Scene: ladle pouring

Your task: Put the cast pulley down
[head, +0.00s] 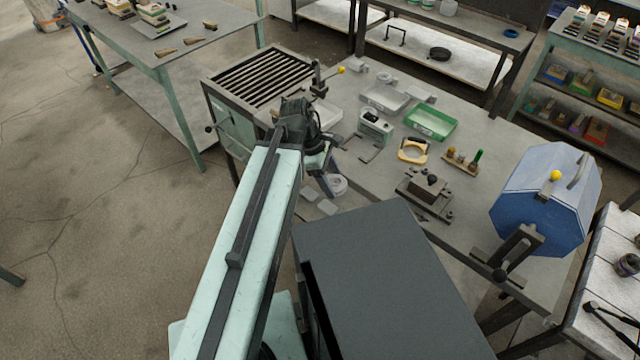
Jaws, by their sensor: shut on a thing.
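My gripper (326,180) is at the end of my extended arm, low over the near left edge of the grey workbench. It is shut on a pale grey round piece, which looks like the cast pulley (340,185). The piece shows just right of the fingertips, and the gripper hides part of it. I cannot tell whether it touches the bench top (375,205).
Flat grey pieces (327,207) lie close below the gripper. A slotted grate (262,75), a white tray (325,113), a grey-green box (375,125), a green tray (430,122), a clamp fixture (428,192) and a blue drum (545,200) stand around the bench.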

